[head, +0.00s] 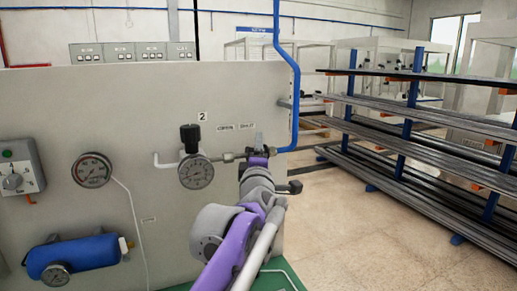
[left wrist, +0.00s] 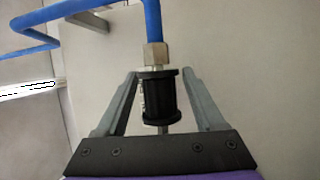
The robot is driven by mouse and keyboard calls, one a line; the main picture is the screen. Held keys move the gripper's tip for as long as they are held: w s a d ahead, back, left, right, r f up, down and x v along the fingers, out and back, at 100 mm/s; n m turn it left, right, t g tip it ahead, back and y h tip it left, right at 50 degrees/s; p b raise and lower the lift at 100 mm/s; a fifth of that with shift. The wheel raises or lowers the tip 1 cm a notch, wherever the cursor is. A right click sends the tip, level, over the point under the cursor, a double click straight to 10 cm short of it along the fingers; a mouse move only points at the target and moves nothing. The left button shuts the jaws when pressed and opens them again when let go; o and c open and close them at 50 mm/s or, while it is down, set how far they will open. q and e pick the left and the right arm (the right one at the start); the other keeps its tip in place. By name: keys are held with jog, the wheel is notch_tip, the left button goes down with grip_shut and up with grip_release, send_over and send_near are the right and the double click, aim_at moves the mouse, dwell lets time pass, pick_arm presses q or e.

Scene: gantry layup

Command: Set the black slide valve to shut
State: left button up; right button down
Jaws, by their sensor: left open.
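The black slide valve (left wrist: 158,98) is a short black sleeve with a rim at each end. In the left wrist view it sits between a brass nut on the blue pipe and a thin metal stub. My left gripper (left wrist: 160,90) is open, with one grey finger on each side of the sleeve. A gap shows on both sides. In the head view my left gripper (head: 258,143) is at the panel's right side, just below the OPEN and SHUT labels (head: 237,127), and mostly hides the valve. Which label the sleeve is at cannot be told. My right gripper is not in view.
The grey panel (head: 130,105) carries a gauge with a black knob (head: 196,172), another gauge (head: 92,169), a blue cylinder (head: 75,256) and a switch box (head: 14,168). The blue pipe (head: 297,95) runs down beside my gripper. A rack (head: 407,120) stands right; the floor between is clear.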

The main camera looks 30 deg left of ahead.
pick_arm(q)
jog(key=v, duration=0.9)
